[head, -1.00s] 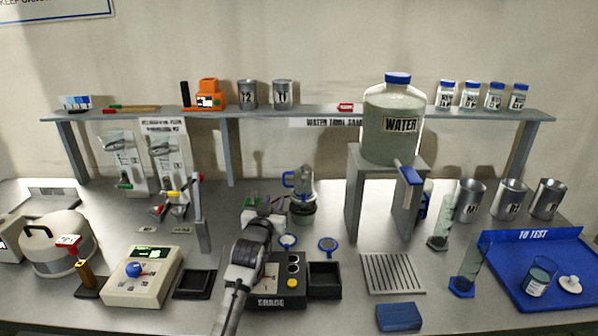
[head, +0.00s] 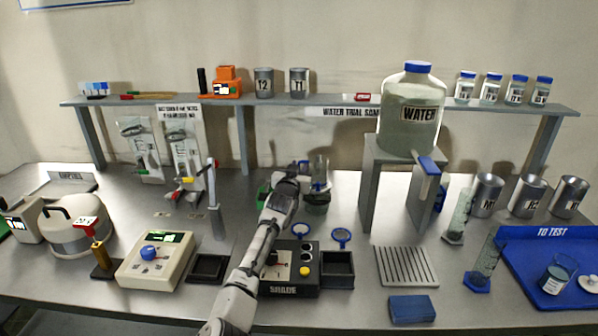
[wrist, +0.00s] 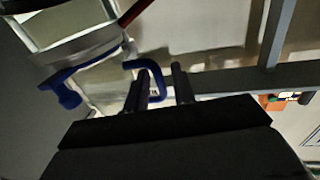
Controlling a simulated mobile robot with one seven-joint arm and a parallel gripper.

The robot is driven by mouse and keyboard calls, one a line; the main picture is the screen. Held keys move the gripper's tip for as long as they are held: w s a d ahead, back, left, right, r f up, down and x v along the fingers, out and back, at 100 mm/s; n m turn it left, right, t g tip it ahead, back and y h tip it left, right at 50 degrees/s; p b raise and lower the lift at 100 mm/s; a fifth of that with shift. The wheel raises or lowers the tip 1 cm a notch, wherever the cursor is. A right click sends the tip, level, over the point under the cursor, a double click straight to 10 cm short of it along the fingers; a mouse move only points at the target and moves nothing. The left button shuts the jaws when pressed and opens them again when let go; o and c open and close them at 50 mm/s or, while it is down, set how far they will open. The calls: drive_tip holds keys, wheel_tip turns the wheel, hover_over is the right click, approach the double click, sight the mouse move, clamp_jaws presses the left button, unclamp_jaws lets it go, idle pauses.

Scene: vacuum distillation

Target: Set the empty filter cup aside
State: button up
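The filter cup is clear with a blue rim and blue handle. In the head view the cup (head: 319,168) sits on top of the dark-bodied flask (head: 317,204) behind the black stirrer unit, partly hidden by my arm. My gripper (head: 299,174) is at its left, handle side. In the wrist view, which looks upside down, the cup (wrist: 84,60) is at upper left. Its hooked handle reaches toward the two dark fingers of my gripper (wrist: 160,85). The fingers stand apart, with part of the handle appearing between them. I see no firm contact.
The water tank (head: 410,115) on its grey stand (head: 370,190) is right of the flask. The shelf (head: 330,104) runs behind. The slatted rack (head: 406,266) lies at front right.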

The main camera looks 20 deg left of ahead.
drive_tip(key=shift+c, duration=0.5)
clamp_jaws()
drive_tip(key=shift+w+a+f+b, duration=0.1)
drive_tip(key=shift+a+b, duration=0.05)
drive_tip(key=shift+b, duration=0.3)
drive_tip(key=shift+w+a+b, duration=1.5)
drive_tip(key=shift+a+b, duration=0.2)
drive_tip(key=shift+b, duration=3.3)
